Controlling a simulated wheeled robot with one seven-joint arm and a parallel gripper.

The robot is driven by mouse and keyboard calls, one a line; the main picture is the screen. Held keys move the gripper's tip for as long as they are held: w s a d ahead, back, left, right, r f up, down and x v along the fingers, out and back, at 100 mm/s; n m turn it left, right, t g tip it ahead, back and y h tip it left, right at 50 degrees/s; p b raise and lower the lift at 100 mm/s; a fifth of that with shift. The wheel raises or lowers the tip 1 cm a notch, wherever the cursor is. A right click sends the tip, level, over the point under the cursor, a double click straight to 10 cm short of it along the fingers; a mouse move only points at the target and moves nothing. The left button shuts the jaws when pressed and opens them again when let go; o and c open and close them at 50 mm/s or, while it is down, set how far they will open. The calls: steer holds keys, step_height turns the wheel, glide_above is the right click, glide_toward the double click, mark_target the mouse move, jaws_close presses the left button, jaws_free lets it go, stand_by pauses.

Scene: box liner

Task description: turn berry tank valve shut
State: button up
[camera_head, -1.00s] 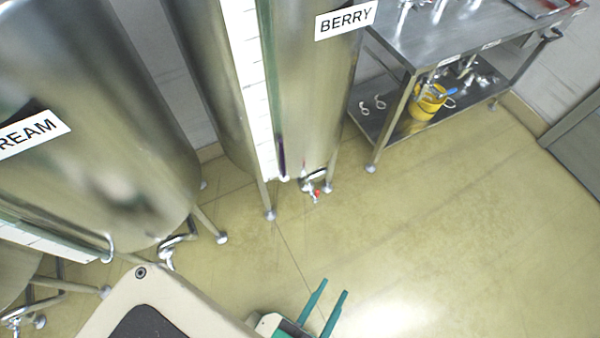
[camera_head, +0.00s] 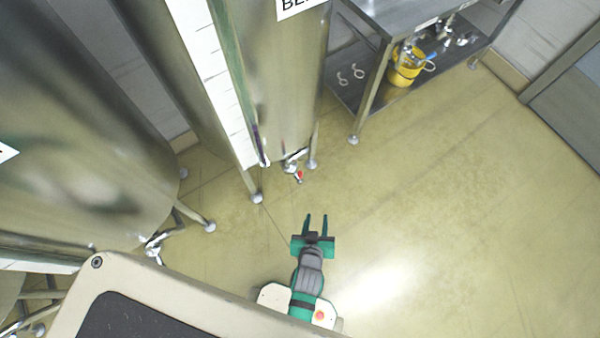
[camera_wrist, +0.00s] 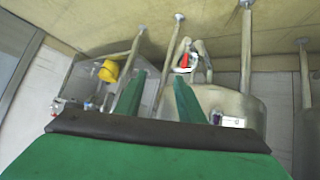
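The berry tank (camera_head: 275,75) is a tall steel cylinder on legs, its label cut off at the top of the head view. Its valve (camera_head: 292,167), with a small red handle (camera_head: 299,176), sits low at the tank's bottom. My gripper (camera_head: 316,217) has two green fingers, spread apart and empty, in front of and below the valve in the head view, with a gap between. In the wrist view, the red handle (camera_wrist: 184,61) shows just beyond the fingertips of my gripper (camera_wrist: 161,80), which are apart.
Another steel tank (camera_head: 80,150) with its own valve (camera_head: 155,245) stands at the left. A steel table (camera_head: 385,20) at the back right holds a yellow bucket (camera_head: 404,72) on its lower shelf. Tank legs (camera_head: 249,185) flank the valve. The floor at right is clear.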

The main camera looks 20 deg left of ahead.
steer(key=w+a+f+n+g, duration=0.2)
steer(key=w+a+f+g, duration=0.15)
steer(key=w+f, duration=0.5)
steer(key=n+g+y, duration=0.2)
steer(key=n+g, duration=0.1)
glide_toward(301, 173)
steer(key=shift+h, duration=0.3)
steer(key=x, duration=1.1)
steer(key=shift+w+a+f, duration=0.15)
steer(key=shift+w+a, duration=0.05)
steer(key=shift+a, duration=0.3)
jaws_close()
